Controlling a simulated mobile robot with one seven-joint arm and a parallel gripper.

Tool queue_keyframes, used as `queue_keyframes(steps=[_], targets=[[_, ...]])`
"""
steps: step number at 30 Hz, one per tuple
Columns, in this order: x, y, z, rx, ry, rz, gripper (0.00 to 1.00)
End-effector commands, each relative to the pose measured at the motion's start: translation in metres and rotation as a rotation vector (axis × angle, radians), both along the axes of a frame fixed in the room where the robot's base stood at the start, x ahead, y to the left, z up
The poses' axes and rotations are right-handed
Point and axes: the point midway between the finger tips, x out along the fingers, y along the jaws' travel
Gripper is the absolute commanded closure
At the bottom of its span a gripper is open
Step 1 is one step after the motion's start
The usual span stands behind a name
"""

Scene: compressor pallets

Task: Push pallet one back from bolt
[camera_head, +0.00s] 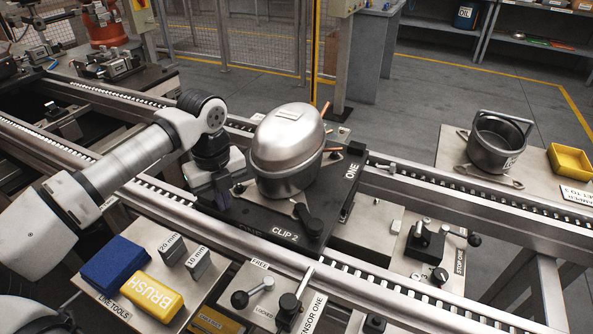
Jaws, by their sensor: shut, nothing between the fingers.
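Pallet one is a black plate (340,200) marked ONE and CLIP 2, sitting across the two roller rails. It carries a silver domed compressor (287,150) with copper pipe stubs and a black clip lever (307,218) at its front. My gripper (221,195) is shut and empty, pointing down at the pallet's left end, close beside the compressor. Whether it touches the pallet cannot be told. The stop unit (428,243), labelled STOP ONE, with black knobs, is right of the pallet. Which part is the bolt, and its contact with the pallet, is unclear.
The rails (450,195) run on past the pallet to the right. A metal pot (496,145) stands at right.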

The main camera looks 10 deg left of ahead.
Motion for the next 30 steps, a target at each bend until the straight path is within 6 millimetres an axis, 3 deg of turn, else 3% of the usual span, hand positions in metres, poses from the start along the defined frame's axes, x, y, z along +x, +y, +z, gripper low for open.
queue_keyframes(steps=[1, 30], targets=[[-0.002, 0.004, -0.013, -0.004, 0.019, 0.004, 1.00], [0.022, 0.068, -0.012, -0.003, 0.018, 0.007, 1.00]])
